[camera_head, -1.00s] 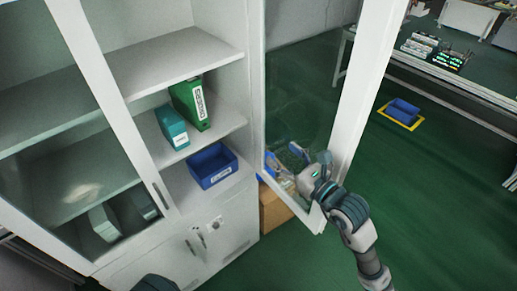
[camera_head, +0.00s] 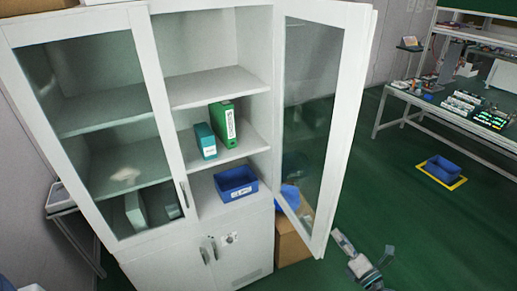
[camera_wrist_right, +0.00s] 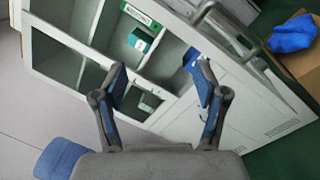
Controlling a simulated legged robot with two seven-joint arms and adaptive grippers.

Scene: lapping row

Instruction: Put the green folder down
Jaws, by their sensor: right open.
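The green folder (camera_head: 223,125) stands upright on the middle shelf of the white cabinet (camera_head: 265,100), beside a shorter teal box file (camera_head: 205,141). No gripper touches the folder. The right wrist view also shows the green folder (camera_wrist_right: 140,14) and the teal file (camera_wrist_right: 140,41) beyond my fingers. My right gripper (camera_head: 366,248) is open and empty, low in front of the open glass door. Its two spread fingers show in the right wrist view (camera_wrist_right: 158,82). My left gripper is not in view.
The cabinet's open glass door (camera_head: 345,130) stands between the shelves and the right side. A blue bin (camera_head: 236,184) sits below the folder's shelf. A cardboard box (camera_head: 293,243) is behind the door. Another blue bin (camera_head: 443,168) lies on the floor in a yellow outline.

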